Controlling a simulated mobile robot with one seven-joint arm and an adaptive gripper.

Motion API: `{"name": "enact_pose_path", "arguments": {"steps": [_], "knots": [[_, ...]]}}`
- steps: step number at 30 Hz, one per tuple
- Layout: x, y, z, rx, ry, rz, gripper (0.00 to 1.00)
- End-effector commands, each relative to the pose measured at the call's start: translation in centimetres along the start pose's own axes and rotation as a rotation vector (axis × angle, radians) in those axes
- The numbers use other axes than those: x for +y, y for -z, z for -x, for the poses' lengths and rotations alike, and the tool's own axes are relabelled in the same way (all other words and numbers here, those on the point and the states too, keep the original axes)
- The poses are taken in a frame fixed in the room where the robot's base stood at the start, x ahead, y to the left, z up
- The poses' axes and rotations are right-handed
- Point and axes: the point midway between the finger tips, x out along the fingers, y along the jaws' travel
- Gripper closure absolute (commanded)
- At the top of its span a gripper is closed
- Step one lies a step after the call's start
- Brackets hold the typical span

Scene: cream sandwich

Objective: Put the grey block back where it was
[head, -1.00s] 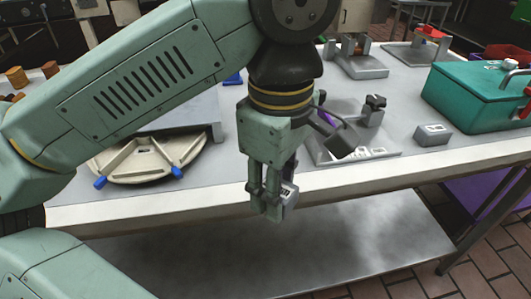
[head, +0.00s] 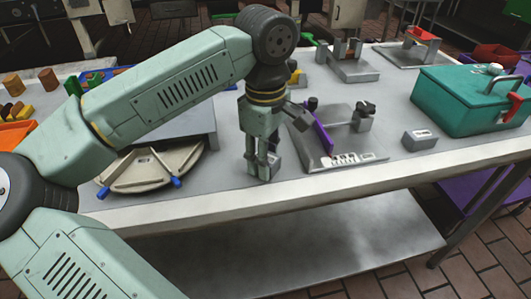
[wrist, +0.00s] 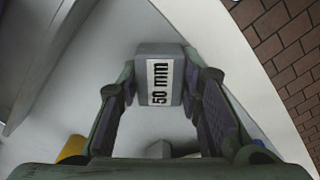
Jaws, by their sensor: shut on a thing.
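My gripper (head: 262,176) is shut on a grey block (head: 274,160), near the table's front edge. In the wrist view the grey block (wrist: 160,62) sits between the two fingers, its white "50 mm" label facing the camera. The fingers hide part of the block in the head view. I cannot tell whether the block touches the table top. A second grey block (head: 420,140) with a small pale label lies on the table to the right, in front of the teal box.
Close on the right stands a grey fixture (head: 355,140) with a purple plate (head: 322,134). The teal box (head: 468,103) stands at the right. Bare table lies between the fixture and the second block.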

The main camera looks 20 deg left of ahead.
Motion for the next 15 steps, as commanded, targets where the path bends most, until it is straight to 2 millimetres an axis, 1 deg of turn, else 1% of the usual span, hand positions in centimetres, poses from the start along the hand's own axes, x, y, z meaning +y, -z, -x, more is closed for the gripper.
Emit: {"name": "enact_pose_path", "arguments": {"steps": [7,11,12,15], "knots": [[0.0,-0.01,-0.12,0.001,0.0,0.0,1.0],[0.0,-0.01,-0.6,0.0,0.0,0.0,1.0],[0.0,-0.01,-0.38,0.001,0.0,0.0,0.65],[-0.01,-0.01,-0.37,0.001,0.0,0.0,0.58]]}}
